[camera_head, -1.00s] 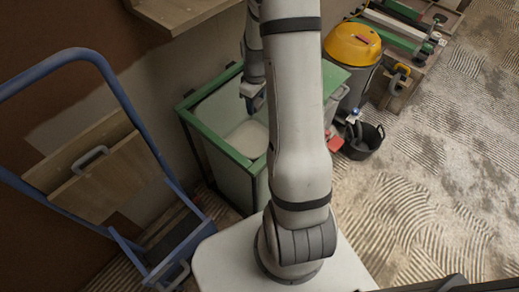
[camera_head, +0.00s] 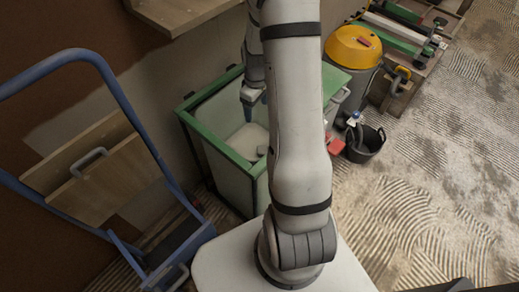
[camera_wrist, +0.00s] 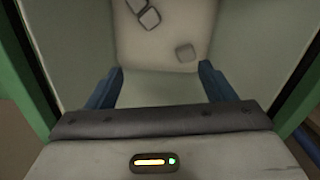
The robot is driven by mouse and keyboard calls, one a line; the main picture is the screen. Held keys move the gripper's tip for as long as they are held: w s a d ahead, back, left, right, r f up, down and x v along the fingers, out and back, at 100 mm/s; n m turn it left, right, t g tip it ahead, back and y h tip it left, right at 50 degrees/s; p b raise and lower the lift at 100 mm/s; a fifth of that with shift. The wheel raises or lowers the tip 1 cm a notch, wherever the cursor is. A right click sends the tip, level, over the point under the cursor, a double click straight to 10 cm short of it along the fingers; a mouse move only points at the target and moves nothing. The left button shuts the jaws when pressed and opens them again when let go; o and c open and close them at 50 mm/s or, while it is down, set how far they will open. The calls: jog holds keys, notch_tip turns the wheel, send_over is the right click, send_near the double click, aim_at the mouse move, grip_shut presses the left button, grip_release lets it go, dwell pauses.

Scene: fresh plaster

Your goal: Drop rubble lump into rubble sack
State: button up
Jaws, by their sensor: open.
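A green-rimmed, pale-walled container (camera_head: 222,150) stands left of my arm. A whitish mass (camera_head: 243,137) lies low inside it; I cannot tell if this is the rubble sack itself or its bottom. My gripper (camera_head: 250,112) points down over the container's opening. In the wrist view, its blue fingers (camera_wrist: 158,86) are wide apart with nothing between them. A small grey rubble lump (camera_wrist: 186,52) is beyond the fingertips over the pale surface, and it also shows in the head view (camera_head: 262,150). More grey lumps (camera_wrist: 150,18) lie at the top of the wrist view.
A blue hand truck (camera_head: 130,105) with boards stands at the left. A yellow-topped vacuum (camera_head: 353,48) and a black bucket (camera_head: 367,143) stand right of the container. A wooden shelf (camera_head: 180,12) juts out at the top. The ridged floor at the right is clear.

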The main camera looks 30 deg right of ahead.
notch_tip(320, 180, up, 8)
jog(key=p, duration=0.1)
jog(key=shift+f, duration=0.2)
dwell(0.3)
jog(key=s+a+r+m+p, duration=0.2)
jog(key=s+a+r+p, duration=0.2)
jog(key=r, duration=0.6)
jog(key=s+a+r+m+t+p, duration=0.1)
jog(key=s+a+r+p, duration=0.4)
jog(key=s+r, duration=0.3)
jog(key=s+a+r+m+t+p, duration=0.1)
jog(key=s+a+r+p, duration=0.3)
jog(key=r, duration=0.8)
jog(key=s+m+p, duration=0.1)
jog(key=s+p, duration=0.1)
jog(key=shift+s+a+r+m+p, duration=0.25)
jog(key=shift+a+r+m+p, duration=0.05)
jog(key=shift+a+r+p, duration=0.1)
jog(key=shift+s+a+t, duration=0.15)
jog(key=shift+s+t, duration=0.15)
jog(key=shift+s, duration=0.1)
jog(key=shift+c, duration=0.3)
